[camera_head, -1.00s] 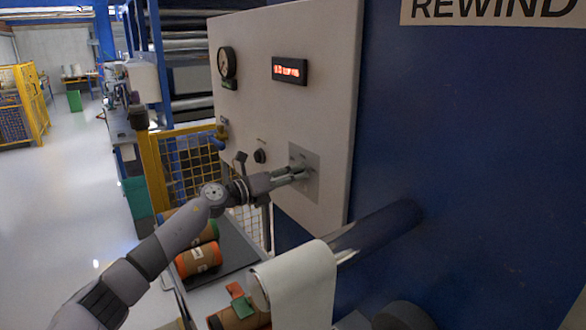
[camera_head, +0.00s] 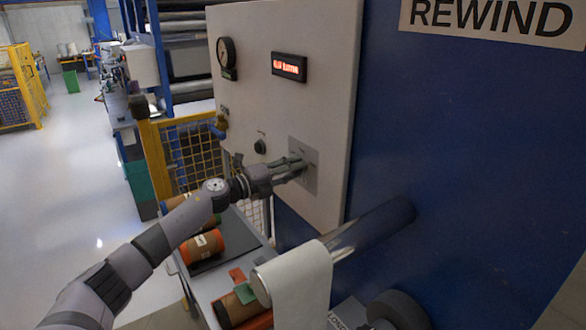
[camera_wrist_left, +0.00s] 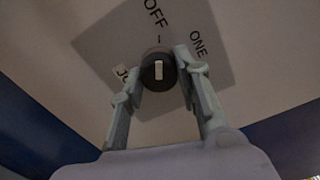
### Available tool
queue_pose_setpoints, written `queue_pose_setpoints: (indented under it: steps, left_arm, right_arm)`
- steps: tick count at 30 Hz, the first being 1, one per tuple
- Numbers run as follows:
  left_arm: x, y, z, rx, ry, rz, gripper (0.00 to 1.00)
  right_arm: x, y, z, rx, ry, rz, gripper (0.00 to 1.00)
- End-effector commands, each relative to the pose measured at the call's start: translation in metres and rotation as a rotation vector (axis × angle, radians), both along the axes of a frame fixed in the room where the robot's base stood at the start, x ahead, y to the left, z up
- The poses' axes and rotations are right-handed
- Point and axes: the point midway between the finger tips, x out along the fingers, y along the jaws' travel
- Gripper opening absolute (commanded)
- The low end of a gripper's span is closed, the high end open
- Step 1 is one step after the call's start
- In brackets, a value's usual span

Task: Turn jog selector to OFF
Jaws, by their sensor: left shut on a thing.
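The jog selector (camera_wrist_left: 158,72) is a round dark knob with a white pointer mark, in the middle of the left wrist view. It sits on a grey label plate (camera_wrist_left: 205,25) with OFF above, ONE at the right and a partly hidden label at the left. The pointer mark lines up with the tick under OFF. My left gripper (camera_wrist_left: 157,76) is shut on the selector, one finger at each side. In the head view my left gripper (camera_head: 298,168) reaches the grey plate (camera_head: 311,183) on the panel, and its fingers hide the knob. My right gripper is not in view.
The pale panel (camera_head: 335,100) carries a gauge (camera_head: 226,52), a lit red display (camera_head: 289,67) and a black knob (camera_head: 260,146) left of the plate. Below are a shiny roller (camera_head: 375,230), a white film roll (camera_head: 303,290) and a cart with brown rolls (camera_head: 203,246).

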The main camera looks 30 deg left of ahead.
Motion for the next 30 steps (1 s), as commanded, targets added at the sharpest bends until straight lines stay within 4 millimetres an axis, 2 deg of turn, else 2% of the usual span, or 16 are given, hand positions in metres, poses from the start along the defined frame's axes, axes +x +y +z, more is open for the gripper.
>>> queue_pose_setpoints:
  steps: [10, 11, 19, 30]
  left_arm:
    - [0.0, 0.0006, -0.0007, -0.006, 0.003, 0.001, 0.03]
    - [0.0, 0.0006, -0.0007, -0.006, 0.003, 0.001, 0.32]
    - [0.0, 0.0003, -0.0005, -0.005, 0.002, 0.001, 0.5]
    - [-0.0024, 0.0014, -0.0005, -0.003, 0.002, 0.0, 0.51]
  right_arm:
    - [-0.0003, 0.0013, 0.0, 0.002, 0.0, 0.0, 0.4]
    - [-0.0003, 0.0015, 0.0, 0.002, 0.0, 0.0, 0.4]
    - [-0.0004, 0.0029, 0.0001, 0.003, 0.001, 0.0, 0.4]
    - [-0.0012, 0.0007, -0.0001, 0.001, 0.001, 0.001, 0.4]
